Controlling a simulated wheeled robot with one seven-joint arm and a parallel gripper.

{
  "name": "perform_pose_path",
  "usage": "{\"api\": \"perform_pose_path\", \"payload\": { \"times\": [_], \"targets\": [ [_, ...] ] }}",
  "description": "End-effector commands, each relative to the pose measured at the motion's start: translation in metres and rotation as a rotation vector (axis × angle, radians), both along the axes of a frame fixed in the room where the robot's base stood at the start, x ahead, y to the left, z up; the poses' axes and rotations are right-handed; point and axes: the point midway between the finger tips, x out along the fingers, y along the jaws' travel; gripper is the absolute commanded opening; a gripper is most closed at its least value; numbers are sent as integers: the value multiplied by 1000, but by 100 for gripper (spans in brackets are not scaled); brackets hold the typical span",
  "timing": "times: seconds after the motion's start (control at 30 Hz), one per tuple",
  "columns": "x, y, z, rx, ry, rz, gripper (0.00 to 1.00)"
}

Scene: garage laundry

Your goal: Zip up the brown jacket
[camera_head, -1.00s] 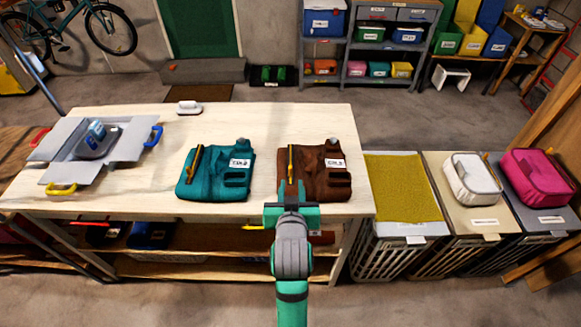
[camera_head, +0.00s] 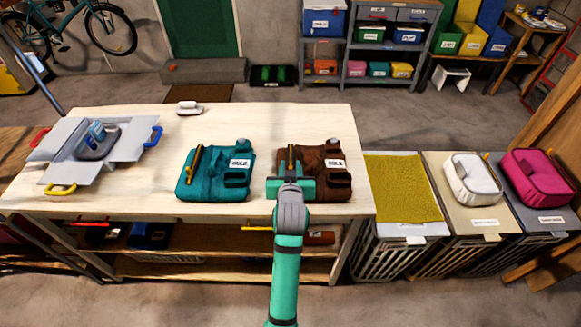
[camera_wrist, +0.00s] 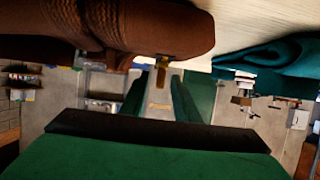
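The brown jacket (camera_head: 326,172) lies folded on the wooden table, with a yellow zip strip (camera_head: 291,156) along its left side. My gripper (camera_head: 290,184) is at the jacket's near edge, over the lower end of the strip, and hides that part. In the wrist view the brown jacket (camera_wrist: 120,28) fills the upper left, and a small brass-coloured zip part (camera_wrist: 163,68) shows at its edge. A green gripper part with a dark edge (camera_wrist: 150,130) fills the bottom, apart from the brass part in the picture. Whether the fingers hold anything is not clear.
A teal jacket (camera_head: 215,178) lies left of the brown one. A grey tray-like box (camera_head: 120,140) with coloured handles is at the table's left. A small white-topped brush-like item (camera_head: 189,107) lies at the back. Laundry bins (camera_head: 402,190) stand right of the table.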

Motion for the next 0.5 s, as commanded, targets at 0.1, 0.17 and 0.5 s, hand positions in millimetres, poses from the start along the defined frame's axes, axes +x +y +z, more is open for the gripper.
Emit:
{"api": "perform_pose_path", "payload": {
  "times": [0.1, 0.17, 0.5],
  "targets": [
    [2, 0, -1, 0, 1, 0, 28],
    [2, 0, -1, 0, 1, 0, 28],
    [1, 0, -1, 0, 0, 0, 0]
  ]
}}
